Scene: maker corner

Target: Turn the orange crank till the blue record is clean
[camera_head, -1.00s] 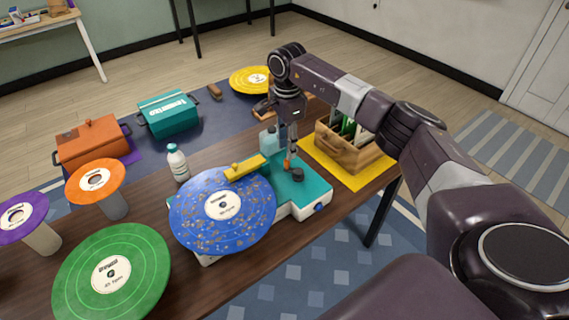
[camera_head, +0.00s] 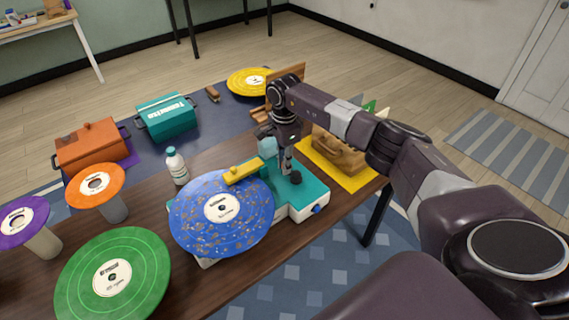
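The blue record (camera_head: 190,222) lies on the teal and white cleaning machine (camera_head: 312,193), with brown specks scattered over much of its face. A yellow arm (camera_head: 243,172) reaches over the record's back edge. My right gripper (camera_head: 287,168) points down at the machine's back right part, beside a dark round hub (camera_head: 295,178). The orange crank cannot be made out now; the gripper seems to cover it. Whether the fingers are closed on it is too small to tell. My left gripper is out of view.
A white bottle (camera_head: 177,166) stands behind the record. Green (camera_head: 150,258), orange (camera_head: 82,187) and purple (camera_head: 38,216) records stand at left. A wooden crate (camera_head: 338,155) on a yellow mat stands right of the machine, partly behind my arm.

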